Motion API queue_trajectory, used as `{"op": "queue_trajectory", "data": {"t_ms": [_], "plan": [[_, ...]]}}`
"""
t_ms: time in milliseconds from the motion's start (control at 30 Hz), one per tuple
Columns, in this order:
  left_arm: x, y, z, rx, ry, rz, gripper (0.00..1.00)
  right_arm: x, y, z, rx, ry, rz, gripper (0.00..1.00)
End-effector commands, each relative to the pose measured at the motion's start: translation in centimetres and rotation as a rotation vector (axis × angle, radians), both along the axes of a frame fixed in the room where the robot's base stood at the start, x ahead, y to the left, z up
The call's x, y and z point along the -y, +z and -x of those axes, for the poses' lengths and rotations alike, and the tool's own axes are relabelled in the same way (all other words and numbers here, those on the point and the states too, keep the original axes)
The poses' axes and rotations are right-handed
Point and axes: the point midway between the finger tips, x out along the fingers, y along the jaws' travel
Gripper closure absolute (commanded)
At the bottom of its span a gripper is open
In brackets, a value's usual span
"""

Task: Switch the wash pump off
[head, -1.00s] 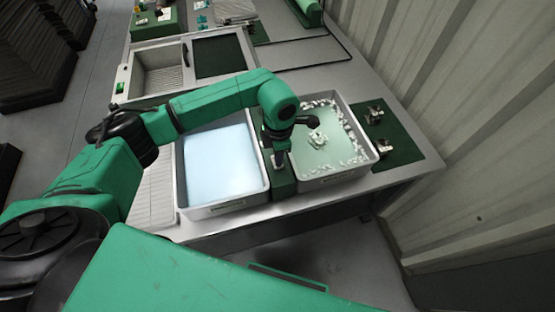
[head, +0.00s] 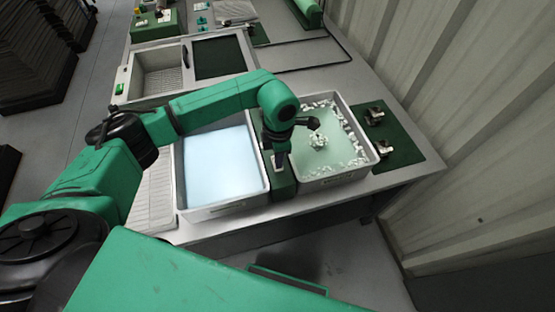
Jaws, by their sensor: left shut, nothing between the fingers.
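The wash pump appears to be the green box (head: 284,184) standing between two grey tubs, with a black spout (head: 308,123) reaching over the right tub. White froth (head: 318,141) shows on the water under the spout. My left gripper (head: 279,163) points down at the top of the green box and is shut and empty. A small pale patch shows at its fingertips; I cannot tell whether they touch it. The switch itself is hidden or too small to make out. My right gripper is not in view.
The left tub (head: 184,192) holds pale blue water. The right tub (head: 375,160) holds greenish water with white bits along its walls. Small metal parts lie on a dark green mat (head: 403,150) to the right. A sink (head: 160,76) lies behind, and a corrugated wall (head: 470,130) bounds the right.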

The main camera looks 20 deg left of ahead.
Motion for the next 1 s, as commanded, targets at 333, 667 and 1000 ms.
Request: {"op": "queue_trajectory", "data": {"t_ms": [333,667,1000], "plan": [[0.0,3.9,0.0,0.001,0.001,0.000,1.00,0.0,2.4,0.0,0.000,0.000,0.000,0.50],[0.0,6.1,0.0,0.000,0.000,0.000,1.00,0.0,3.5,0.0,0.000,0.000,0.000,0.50],[0.0,6.0,0.0,0.000,0.000,0.000,1.00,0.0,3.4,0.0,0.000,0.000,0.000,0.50]]}}
